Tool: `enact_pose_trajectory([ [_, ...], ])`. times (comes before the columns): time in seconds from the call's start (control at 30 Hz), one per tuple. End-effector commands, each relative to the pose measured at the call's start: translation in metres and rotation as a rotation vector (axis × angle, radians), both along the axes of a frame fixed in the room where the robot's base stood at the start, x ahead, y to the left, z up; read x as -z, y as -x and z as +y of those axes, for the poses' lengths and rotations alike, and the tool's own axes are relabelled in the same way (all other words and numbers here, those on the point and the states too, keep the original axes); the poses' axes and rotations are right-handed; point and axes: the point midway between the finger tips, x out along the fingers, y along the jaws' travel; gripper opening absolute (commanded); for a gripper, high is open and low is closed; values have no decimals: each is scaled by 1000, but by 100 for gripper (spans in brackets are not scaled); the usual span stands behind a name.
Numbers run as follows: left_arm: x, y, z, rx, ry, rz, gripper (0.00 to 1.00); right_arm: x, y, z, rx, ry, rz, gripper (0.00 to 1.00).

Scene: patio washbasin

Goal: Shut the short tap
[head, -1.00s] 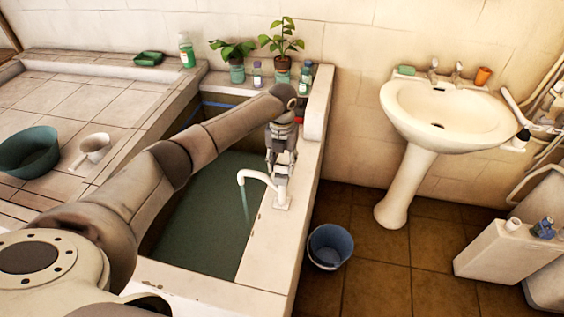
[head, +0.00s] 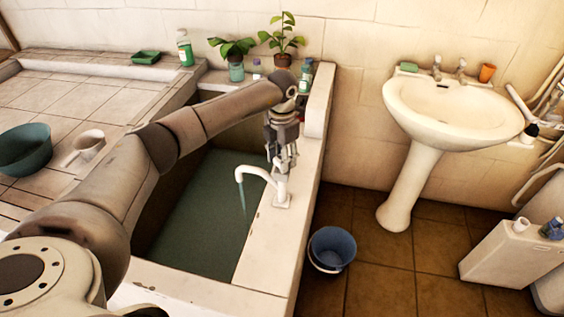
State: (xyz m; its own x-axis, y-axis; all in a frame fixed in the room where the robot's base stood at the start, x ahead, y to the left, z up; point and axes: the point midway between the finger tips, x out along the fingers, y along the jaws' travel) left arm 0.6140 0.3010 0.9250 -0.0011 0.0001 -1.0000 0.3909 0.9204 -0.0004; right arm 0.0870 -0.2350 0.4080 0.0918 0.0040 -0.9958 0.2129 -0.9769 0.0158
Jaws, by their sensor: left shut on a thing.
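The short tap (head: 255,173) is white and stands on the right ledge of the water tank, its curved spout reaching left over the water. A thin stream runs from the spout into the tank. My left gripper (head: 283,162) points down over the top of the tap, with its fingers shut on the tap's top, where the handle is. The fingers hide most of the handle, so its angle cannot be told. My right gripper is not in view.
The tank (head: 190,228) holds greenish water. A blue bucket (head: 332,248) stands on the floor right of the ledge. Potted plants (head: 281,42) and bottles (head: 185,48) line the back ledge. A green bowl (head: 25,150) and a white dipper (head: 88,146) are left.

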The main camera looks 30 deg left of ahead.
Motion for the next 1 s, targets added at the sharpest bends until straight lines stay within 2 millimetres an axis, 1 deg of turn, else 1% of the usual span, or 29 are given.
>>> enact_pose_trajectory([
  [0.03,2,-1,1,43,-2,-4,17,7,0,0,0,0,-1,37],
  [0.5,1,-1,0,487,-2,-5,17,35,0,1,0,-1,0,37],
  [0.8,0,-1,0,732,-1,-5,17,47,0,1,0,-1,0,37],
  [1.0,-1,-1,0,842,1,-4,17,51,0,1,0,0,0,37],
])
